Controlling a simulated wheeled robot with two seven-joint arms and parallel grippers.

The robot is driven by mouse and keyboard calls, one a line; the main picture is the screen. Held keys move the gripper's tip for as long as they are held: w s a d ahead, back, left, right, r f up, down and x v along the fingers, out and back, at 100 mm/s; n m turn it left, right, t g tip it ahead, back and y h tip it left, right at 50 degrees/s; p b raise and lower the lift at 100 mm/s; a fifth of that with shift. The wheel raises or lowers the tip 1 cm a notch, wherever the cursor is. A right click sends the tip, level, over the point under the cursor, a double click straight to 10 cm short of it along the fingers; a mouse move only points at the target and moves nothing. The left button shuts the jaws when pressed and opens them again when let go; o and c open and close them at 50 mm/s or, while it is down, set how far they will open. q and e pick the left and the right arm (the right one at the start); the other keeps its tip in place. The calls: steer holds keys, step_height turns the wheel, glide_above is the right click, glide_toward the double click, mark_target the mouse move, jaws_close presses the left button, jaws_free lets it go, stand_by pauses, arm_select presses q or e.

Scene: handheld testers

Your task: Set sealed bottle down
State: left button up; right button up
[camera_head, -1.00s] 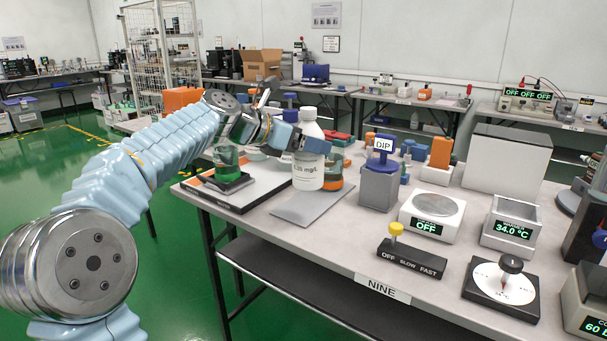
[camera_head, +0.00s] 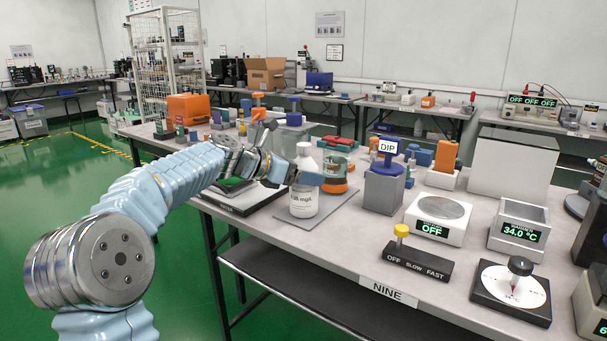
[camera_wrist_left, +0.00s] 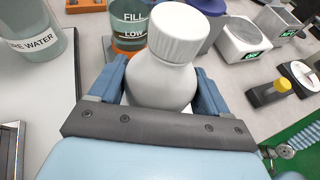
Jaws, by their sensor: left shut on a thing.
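The sealed bottle (camera_head: 304,202) is white with a white cap and a printed label, and it stands upright. My left gripper (camera_head: 304,177) is shut around its upper body. In the left wrist view the bottle (camera_wrist_left: 162,84) sits between the two blue fingers, its cap towards the top. The bottle's base is over the grey mat (camera_head: 283,221) at the table's front edge. I cannot tell for sure whether it touches the mat. My right gripper is not in view.
A beaker with orange at its base (camera_head: 335,185) stands close behind the bottle. A grey block with a blue DIP top (camera_head: 384,190) and a scale reading OFF (camera_head: 438,228) are to the right. A black-edged board (camera_head: 247,205) is to the left.

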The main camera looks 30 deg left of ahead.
arm_select(q)
steer(key=o, duration=1.5)
steer(key=v, duration=1.2)
steer(key=shift+r, duration=0.2)
